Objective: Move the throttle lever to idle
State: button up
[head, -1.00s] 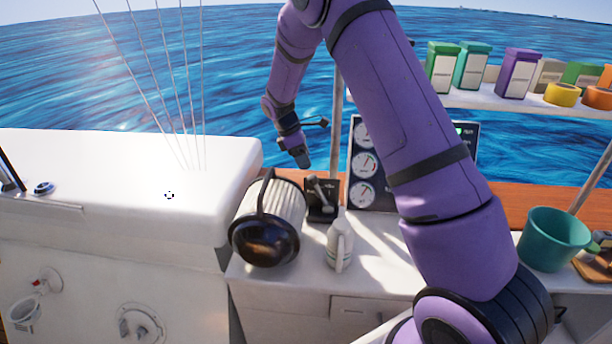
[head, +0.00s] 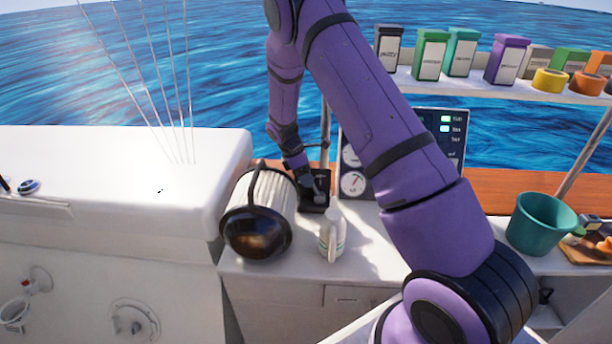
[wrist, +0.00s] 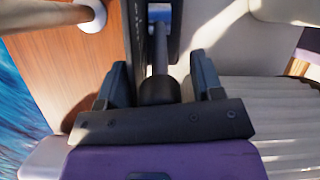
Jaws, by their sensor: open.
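The throttle lever stands on a black control box (head: 317,204) on the white counter, behind the white bottle. In the wrist view the dark lever (wrist: 158,78) with its rounded knob lies between the two fingers of my gripper (wrist: 158,85). The fingers are open, one on each side of the lever, with a visible gap at each side. In the head view my gripper (head: 303,178) is down at the box and hides much of the lever. I cannot tell whether a finger touches it.
A ribbed white cylinder with a dark end (head: 256,232) lies close left of the box. A white bottle (head: 332,236) stands in front. A gauge panel (head: 452,140) is to the right, partly behind my arm. A thin pole (head: 325,135) rises behind. A green bucket (head: 540,224) stands far right.

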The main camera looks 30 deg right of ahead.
jog(key=shift+c, duration=0.2)
grip_shut()
jog(key=shift+s+d+r+t+y, duration=0.2)
jog(key=shift+s+d+t+y, duration=0.15)
jog(key=shift+d+y, duration=0.2)
jog(key=shift+s+d+r, duration=0.25)
jog(key=shift+s+d, duration=0.4)
jog(key=shift+d, duration=0.3)
jog(key=shift+s+d, duration=0.4)
jog(key=shift+d, duration=0.1)
jog(key=shift+o, duration=0.2)
grip_release()
